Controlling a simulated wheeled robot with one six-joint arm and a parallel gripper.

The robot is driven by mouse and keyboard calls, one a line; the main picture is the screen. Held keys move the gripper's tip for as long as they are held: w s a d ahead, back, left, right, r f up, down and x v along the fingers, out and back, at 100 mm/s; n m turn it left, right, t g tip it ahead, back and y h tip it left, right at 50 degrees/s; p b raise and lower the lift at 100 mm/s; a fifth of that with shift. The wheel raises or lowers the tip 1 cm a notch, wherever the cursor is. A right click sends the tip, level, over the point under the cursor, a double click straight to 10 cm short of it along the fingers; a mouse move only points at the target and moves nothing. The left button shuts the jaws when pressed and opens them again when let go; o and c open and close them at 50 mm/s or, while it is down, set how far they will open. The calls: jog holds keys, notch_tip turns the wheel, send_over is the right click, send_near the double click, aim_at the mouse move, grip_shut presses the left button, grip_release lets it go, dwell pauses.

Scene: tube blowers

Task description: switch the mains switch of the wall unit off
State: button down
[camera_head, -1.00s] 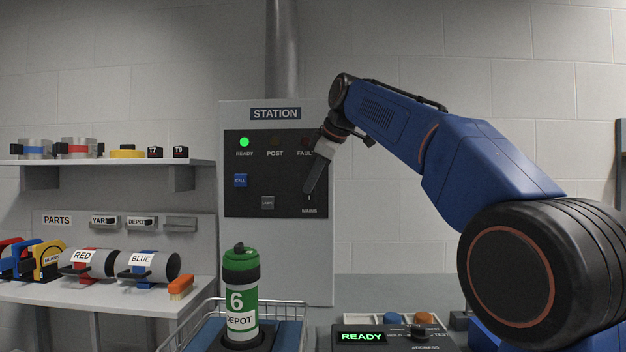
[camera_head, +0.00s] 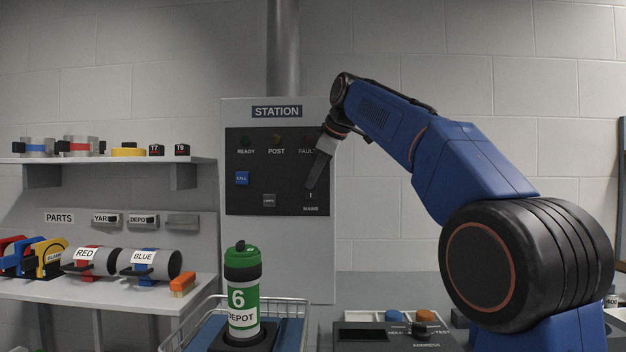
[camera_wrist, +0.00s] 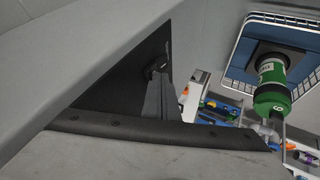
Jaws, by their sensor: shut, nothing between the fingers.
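The wall unit (camera_head: 285,245) is a grey cabinet labelled STATION with a dark panel (camera_head: 250,160). Its READY (camera_head: 245,139), POST and FAULT lamps are all dark. The mains switch (camera_head: 310,197) is at the panel's lower right, above the MAINS label, and is partly hidden by my gripper. My gripper (camera_head: 311,186) is shut and empty, pointing down and left with its tips at or just by the switch. In the wrist view, my fingers (camera_wrist: 160,97) reach toward a dark round knob (camera_wrist: 155,67) on the panel. I cannot tell whether they touch.
A green canister (camera_head: 242,290) labelled 6 DEPOT stands in a wire-railed tray in front of the unit. A console (camera_head: 395,338) with a dark display is right of it. Shelves (camera_head: 110,162) with parts are on the left. The wall right of the unit is clear.

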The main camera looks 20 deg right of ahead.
jog(key=shift+r, duration=0.1)
jog(key=shift+r, duration=0.65)
jog(key=shift+s, duration=0.1)
jog(key=a+v, duration=0.1)
jog(key=v, duration=1.1)
jog(key=shift+s, duration=0.25)
jog(key=shift+f, duration=0.1)
dwell(0.5)
